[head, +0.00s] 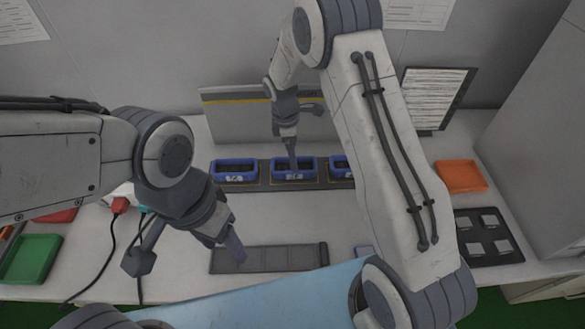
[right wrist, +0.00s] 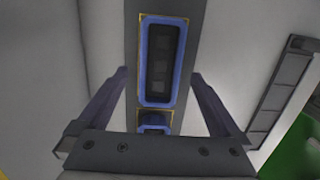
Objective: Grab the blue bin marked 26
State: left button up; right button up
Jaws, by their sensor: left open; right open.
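Three blue bins stand in a row on a dark strip at the back of the table: a left bin (head: 234,178), a middle bin (head: 294,177) and a right bin (head: 338,176) partly hidden by my right arm. White marks show on their fronts, too small to read as 26. My right gripper (head: 292,163) points down over the middle bin. In the right wrist view its open fingers (right wrist: 160,76) spread on either side of a long blue bin (right wrist: 146,60), apart from it. My left gripper (head: 238,250) is open and empty over the front of the table.
A grey segmented tray (head: 280,258) lies at the front, near my left gripper. An orange tray (head: 461,176) and a dark pad with metal pieces (head: 488,236) are on the right. A green tray (head: 31,257) and cables are on the left. A low grey panel stands behind the bins.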

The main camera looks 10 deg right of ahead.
notch_tip(320, 180, down, 7)
jog(key=shift+s+d+r+p, duration=0.1)
jog(key=shift+d+r+p, duration=0.05)
jog(key=shift+p, duration=0.4)
jog(key=c, duration=1.5)
